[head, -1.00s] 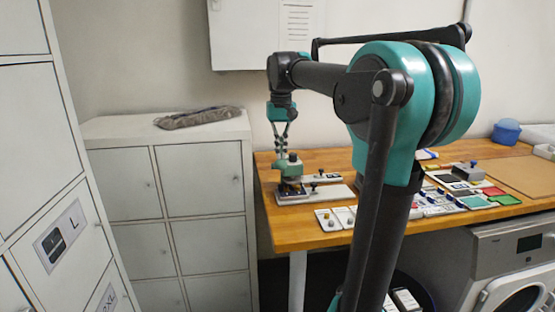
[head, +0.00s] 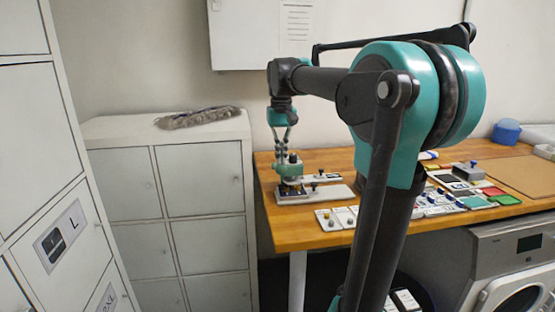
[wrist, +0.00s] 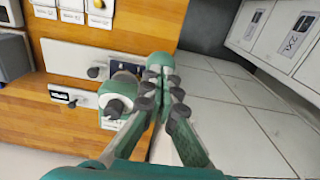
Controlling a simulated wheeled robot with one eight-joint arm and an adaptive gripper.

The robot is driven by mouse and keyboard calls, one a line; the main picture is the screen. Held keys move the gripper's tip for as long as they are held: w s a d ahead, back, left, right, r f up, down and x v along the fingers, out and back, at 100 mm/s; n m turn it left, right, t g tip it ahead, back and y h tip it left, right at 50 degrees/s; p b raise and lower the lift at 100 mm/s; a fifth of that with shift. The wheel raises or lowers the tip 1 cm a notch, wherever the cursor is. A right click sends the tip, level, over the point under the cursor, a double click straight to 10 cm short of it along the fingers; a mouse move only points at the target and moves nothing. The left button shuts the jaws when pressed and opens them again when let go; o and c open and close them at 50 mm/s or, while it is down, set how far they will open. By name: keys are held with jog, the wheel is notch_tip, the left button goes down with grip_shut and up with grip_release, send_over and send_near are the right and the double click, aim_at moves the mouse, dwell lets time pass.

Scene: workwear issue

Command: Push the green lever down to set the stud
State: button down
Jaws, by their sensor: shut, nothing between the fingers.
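The green-topped stud press (head: 289,170) stands at the left end of the wooden table in the head view. In the wrist view its green body with a dark round top (wrist: 116,104) shows just left of my fingers. My gripper (head: 283,153) points down at the top of the press; in the wrist view its fingers (wrist: 162,82) meet at the tips, shut and empty. A green part sits right at the fingertips in the wrist view. I cannot tell whether it is the lever, or whether the fingers touch it. The stud is hidden.
Small boards with knobs (head: 333,219) lie right of the press on the wooden table (head: 300,235). Coloured pads and trays (head: 503,199) fill the table farther right. White lockers (head: 190,215) stand left of the table, with a grey cloth (head: 197,117) on top.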

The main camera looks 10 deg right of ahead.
aim_at(282, 167)
jog(key=shift+s+f, duration=0.15)
jog(key=shift+f, duration=0.45)
jog(key=shift+s+f, duration=0.1)
jog(key=shift+f, duration=0.6)
jog(key=shift+s+f, duration=0.1)
jog(key=shift+f, duration=0.5)
jog(key=shift+r, duration=0.1)
notch_tip(282, 167, up, 13)
dwell(1.9)
